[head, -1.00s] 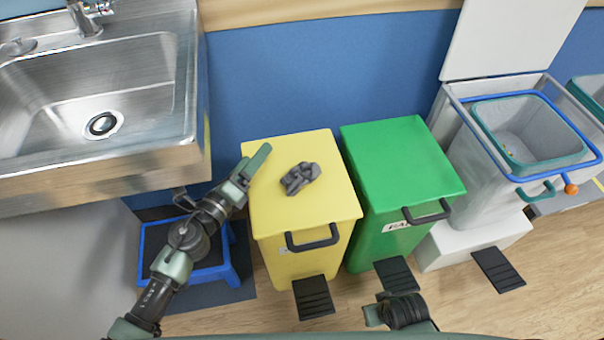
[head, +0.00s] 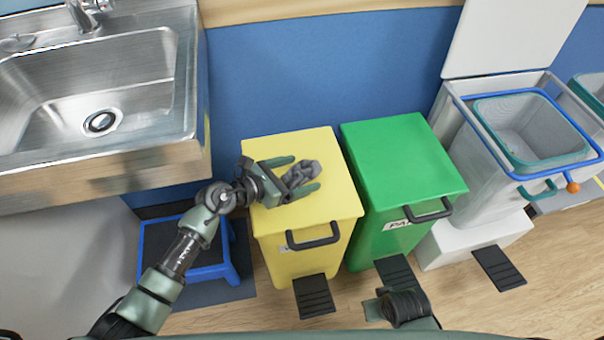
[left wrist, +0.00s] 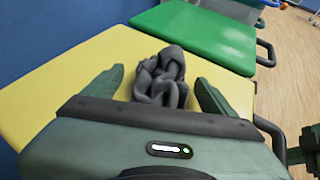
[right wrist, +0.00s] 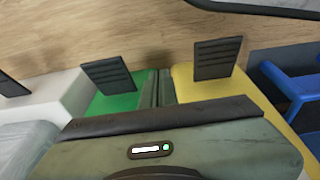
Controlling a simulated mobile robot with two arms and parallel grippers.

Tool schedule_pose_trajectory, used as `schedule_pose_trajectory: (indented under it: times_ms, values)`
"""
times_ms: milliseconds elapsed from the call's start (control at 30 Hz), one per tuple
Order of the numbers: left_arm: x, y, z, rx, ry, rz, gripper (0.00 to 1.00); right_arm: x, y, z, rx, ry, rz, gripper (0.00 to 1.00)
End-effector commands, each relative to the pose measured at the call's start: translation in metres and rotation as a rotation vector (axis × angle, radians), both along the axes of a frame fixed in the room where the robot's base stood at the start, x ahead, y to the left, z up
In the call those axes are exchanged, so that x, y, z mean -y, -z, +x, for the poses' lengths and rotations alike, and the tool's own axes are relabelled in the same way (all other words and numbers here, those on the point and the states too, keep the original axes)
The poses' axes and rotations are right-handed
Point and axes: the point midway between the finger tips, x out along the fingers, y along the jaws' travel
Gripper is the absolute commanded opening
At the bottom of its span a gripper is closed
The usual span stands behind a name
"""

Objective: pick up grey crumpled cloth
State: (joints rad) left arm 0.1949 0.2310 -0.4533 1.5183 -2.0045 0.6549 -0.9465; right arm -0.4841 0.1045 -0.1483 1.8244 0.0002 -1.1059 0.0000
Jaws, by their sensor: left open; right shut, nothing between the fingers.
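The grey crumpled cloth (head: 302,173) lies on the lid of the yellow bin (head: 328,203). In the left wrist view the cloth (left wrist: 162,82) sits between the two spread fingers, with a gap on each side. My left gripper (head: 302,175) is open around the cloth, low over the yellow lid; I cannot tell whether a finger touches it. My right gripper shows in the right wrist view (right wrist: 158,90) with its fingers together and empty, in front of the bins. In the head view only part of my right arm shows, at the bottom.
A green bin (head: 400,160) with a shut lid stands right of the yellow one. Further right is a grey-white bin (head: 470,185) with its lid up. A steel sink (head: 95,100) is at the left, above a blue step stool (head: 205,272). Black pedals (head: 315,296) stick out in front.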

Motion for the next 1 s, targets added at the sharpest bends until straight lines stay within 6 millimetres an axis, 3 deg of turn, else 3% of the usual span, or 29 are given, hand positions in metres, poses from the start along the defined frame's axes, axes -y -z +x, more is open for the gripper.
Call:
schedule_pose_trajectory:
  times_ms: [333, 367, 567, 600, 1000]
  values:
    - [0.0081, 0.0047, 0.0065, 0.0, -0.001, 0.0, 0.87, 0.0005, -0.0109, 0.0042, 0.011, 0.0, 0.0, 0.0]
    - [0.008, 0.0046, 0.0065, 0.0, -0.001, 0.0, 0.81, 0.0004, -0.0108, 0.0042, 0.011, 0.0, 0.0, 0.0]
    - [0.0078, 0.0045, 0.0064, 0.0, -0.001, 0.0, 0.25, 0.0002, -0.0108, 0.0046, 0.012, 0.0, 0.0, 0.0]
    - [0.0078, 0.0045, 0.0064, 0.0, -0.001, 0.0, 0.23, 0.0002, -0.0108, 0.0046, 0.012, 0.0, 0.0, 0.0]
    - [0.0079, -0.0013, 0.0065, 0.0, -0.001, -0.001, 0.23, -0.0003, -0.0106, 0.0055, 0.019, -0.001, 0.001, 0.0]
